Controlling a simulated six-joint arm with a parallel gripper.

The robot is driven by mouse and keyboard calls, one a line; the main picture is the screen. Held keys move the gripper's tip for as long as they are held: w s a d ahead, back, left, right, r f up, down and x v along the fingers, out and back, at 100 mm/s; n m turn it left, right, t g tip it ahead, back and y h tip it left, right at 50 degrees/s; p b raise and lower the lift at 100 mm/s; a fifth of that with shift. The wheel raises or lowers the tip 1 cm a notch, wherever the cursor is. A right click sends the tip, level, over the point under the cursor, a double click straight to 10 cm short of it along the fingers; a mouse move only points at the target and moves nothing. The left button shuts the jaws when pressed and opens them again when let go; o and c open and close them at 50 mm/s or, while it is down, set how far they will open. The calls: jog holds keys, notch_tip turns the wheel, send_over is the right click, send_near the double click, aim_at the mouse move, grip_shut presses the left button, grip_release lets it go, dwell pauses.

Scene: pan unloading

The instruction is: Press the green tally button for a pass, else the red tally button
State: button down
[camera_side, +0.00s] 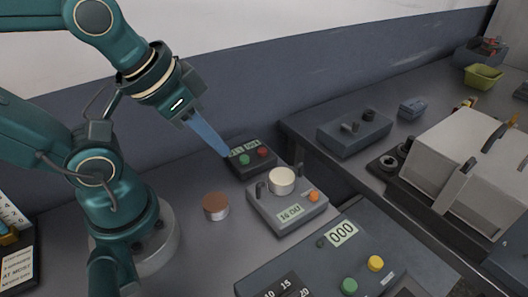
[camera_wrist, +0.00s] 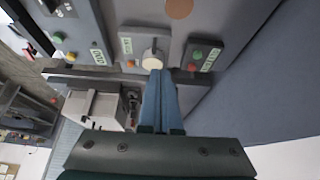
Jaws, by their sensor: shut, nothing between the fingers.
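The dark tally box (camera_side: 240,171) stands near the back edge of the bench, with a green tally button (camera_side: 244,159) on the left and a red tally button (camera_side: 262,152) on the right. Small displays sit behind the buttons; their digits are too small to read surely. In the wrist view the closed fingertips (camera_wrist: 158,72) overlap the scale's edge. Contact cannot be judged.
A grey scale (camera_side: 290,222) with a cream round piece (camera_side: 281,180) on top shows about "16 00". A copper-brown disc (camera_side: 215,204) lies left of it. A console (camera_side: 322,262) reading "000" has green and yellow buttons. A boxy machine (camera_side: 470,160) stands right.

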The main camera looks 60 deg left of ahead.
jog(key=w+a+r+m+t+y, duration=0.1)
jog(key=w+a+r+m+t, duration=0.2)
jog(key=w+r+m+t, duration=0.35)
jog(key=w+a+r+m+t+y, duration=0.1)
jog(key=w+a+r+m+t, duration=0.25)
jog(key=w+m, duration=0.65)
jog(key=s+a+f+m+g+h, duration=0.1)
jog(key=f+m+g+h, duration=0.1)
jog(key=f+m, duration=0.4)
jog(key=s+a+f+m+g+h, duration=0.2)
jog(key=f+m+g, duration=0.2)
jog(key=m, duration=0.4)
jog(key=shift+f+g+h, duration=0.4)
jog(key=shift+f, duration=0.5)
jog(key=shift+s, duration=0.1)
